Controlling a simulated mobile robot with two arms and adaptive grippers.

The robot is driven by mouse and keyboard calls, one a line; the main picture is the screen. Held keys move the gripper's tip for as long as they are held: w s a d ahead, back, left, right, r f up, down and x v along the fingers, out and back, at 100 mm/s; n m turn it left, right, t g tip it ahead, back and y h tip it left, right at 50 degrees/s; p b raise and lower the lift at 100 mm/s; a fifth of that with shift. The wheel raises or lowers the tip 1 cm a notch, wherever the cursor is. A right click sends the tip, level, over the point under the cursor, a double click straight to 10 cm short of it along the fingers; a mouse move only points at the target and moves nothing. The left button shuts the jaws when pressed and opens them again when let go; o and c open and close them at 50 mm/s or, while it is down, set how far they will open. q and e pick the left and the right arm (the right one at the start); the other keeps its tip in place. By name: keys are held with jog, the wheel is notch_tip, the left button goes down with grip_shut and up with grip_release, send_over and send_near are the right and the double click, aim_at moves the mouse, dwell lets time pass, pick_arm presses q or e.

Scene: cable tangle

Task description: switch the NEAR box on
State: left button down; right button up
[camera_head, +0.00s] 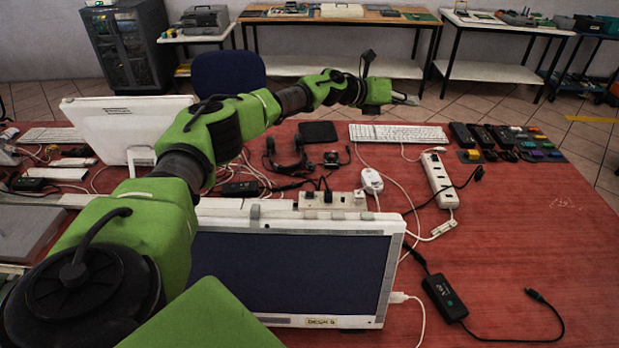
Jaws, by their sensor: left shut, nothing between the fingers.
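A white socket box (332,200) with black plugs in it stands just behind the monitor, whose top edge hides its lower part. A longer white power strip (439,181) lies further right on the red table, with a black plug at its side. No label reading NEAR can be made out on either, and their switch positions are too small to tell. My left gripper (408,99) is shut and empty. It is held up in the air, in the picture above the white keyboard and well apart from both boxes. My right gripper is not in view.
A monitor (290,275) stands at the front; another white one (128,125) is at the left. A black adapter (444,297) with cable lies front right. White cables, a headset (287,160) and a keyboard (398,133) lie around. The table's right side is mostly clear.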

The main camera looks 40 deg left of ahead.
pick_arm(q)
notch_tip(320, 180, up, 5)
jog(key=w+a+n+t+y+p, duration=0.1)
jog(key=w+a+n+t+y, duration=0.15)
jog(key=n, duration=0.45)
jog(key=a+r+n+t+y+p, duration=0.1)
jog(key=a+n+t+y+p, duration=0.1)
jog(key=a+n+y, duration=0.8)
jog(key=n+g+h+p, duration=0.4)
jog(key=n+g, duration=1.1)
jog(key=n, duration=1)
send_over(308, 193)
jog(key=s+d, duration=0.2)
jog(key=d, duration=0.1)
notch_tip(308, 193, down, 20)
jog(key=shift+d+r+y, duration=0.2)
jog(key=shift+y, duration=0.05)
jog(key=shift+f, duration=0.1)
jog(key=shift+g, duration=0.25)
jog(key=x, duration=0.6)
jog(key=p+x, duration=0.1)
jog(key=x, duration=0.5)
jog(key=shift+s+f+p, duration=0.2)
jog(key=shift+p, duration=0.1)
jog(key=shift+s+f, duration=0.1)
jog(key=shift+f, duration=0.65)
